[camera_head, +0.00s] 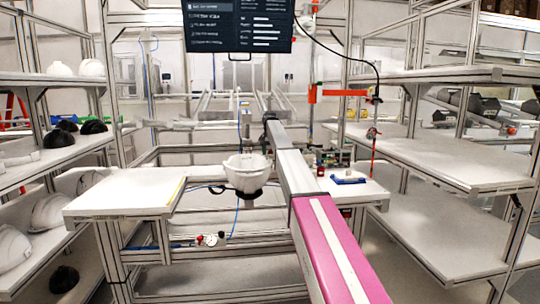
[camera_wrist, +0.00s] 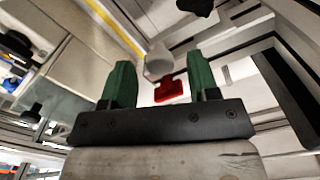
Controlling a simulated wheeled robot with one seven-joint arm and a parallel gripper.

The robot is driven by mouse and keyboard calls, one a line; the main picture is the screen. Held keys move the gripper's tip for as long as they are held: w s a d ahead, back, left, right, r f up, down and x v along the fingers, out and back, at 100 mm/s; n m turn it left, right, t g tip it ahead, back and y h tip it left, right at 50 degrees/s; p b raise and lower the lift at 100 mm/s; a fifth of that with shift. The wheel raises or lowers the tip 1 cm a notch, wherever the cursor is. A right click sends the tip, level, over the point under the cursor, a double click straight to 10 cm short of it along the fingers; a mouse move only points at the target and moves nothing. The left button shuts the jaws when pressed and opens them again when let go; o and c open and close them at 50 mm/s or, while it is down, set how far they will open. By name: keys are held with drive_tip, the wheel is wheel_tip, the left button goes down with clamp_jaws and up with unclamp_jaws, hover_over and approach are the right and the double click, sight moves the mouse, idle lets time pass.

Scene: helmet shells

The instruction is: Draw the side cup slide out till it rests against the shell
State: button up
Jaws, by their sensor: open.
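The white shell (camera_head: 248,170) sits open side up in a black holder (camera_head: 249,193) at the middle of the workbench in the head view. My gripper (camera_wrist: 160,62) is open, with two green fingers apart and nothing held between them. Beyond the fingers in the wrist view are a red block-like part (camera_wrist: 171,91) and a pale rounded part (camera_wrist: 159,64). I cannot tell for sure which of these belongs to the side cup slide. In the head view my arm passes right of the shell, and my fingers cannot be made out there.
A bare white bench top (camera_head: 125,190) lies left of the shell. A smaller top at right carries a blue item (camera_head: 348,180). A gauge (camera_head: 211,240) hangs below. Shelves with white and black shells stand at left; the right shelves (camera_head: 455,160) are mostly bare. A screen (camera_head: 238,25) hangs above.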

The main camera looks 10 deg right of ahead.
drive_tip(key=shift+f, duration=0.5)
clamp_jaws()
drive_tip(key=shift+s, duration=1.55)
unclamp_jaws()
drive_tip(key=shift+w, duration=0.1)
drive_tip(key=shift+r, duration=0.15)
